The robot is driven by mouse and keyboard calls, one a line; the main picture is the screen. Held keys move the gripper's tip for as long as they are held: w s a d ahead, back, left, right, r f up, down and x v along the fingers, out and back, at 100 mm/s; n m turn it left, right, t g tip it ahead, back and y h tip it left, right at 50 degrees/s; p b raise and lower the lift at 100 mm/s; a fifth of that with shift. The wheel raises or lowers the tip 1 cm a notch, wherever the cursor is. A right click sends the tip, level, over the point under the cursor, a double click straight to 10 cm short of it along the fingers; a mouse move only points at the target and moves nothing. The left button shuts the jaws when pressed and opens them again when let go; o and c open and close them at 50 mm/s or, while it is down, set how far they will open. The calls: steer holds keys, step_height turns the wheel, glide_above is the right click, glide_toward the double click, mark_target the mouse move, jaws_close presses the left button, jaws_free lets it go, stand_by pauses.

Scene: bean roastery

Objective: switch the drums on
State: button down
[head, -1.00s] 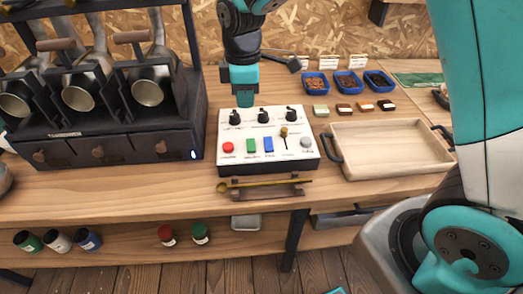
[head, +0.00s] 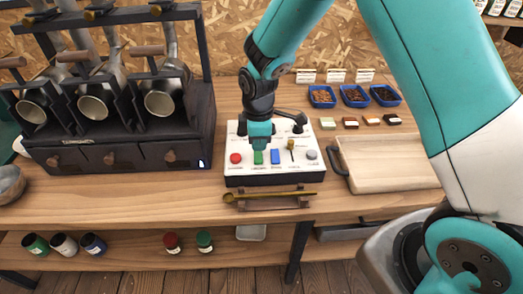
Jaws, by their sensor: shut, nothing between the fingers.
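The white control box (head: 245,173) stands on the bench. Its face has a red button (head: 235,158), a green button (head: 258,157), a blue button (head: 275,157), a slider with a brass knob (head: 291,145) and a grey button (head: 311,154). My gripper (head: 259,145) is shut and empty, pointing down at the green button's back edge; I cannot tell whether it touches. The roaster (head: 120,155) at left holds three metal drums, the right one (head: 159,104) nearest the box. The panel labels are too small to read.
A wooden spoon rest (head: 270,203) with a brass scoop lies in front of the box. A wooden tray (head: 390,165) is close on its right. Blue bean dishes (head: 354,96) and small sample blocks (head: 350,123) sit behind the tray. Jars (head: 64,244) stand on the lower shelf.

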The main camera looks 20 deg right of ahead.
mark_target(259, 156)
steer(key=shift+f+p, duration=0.4)
steer(key=shift+f, duration=1.75)
steer(key=shift+s+f, duration=0.1)
steer(key=shift+f, duration=0.1)
steer(key=shift+w+d+r, duration=0.2)
steer(key=shift+w+r, duration=0.1)
steer(key=shift+w, duration=0.45)
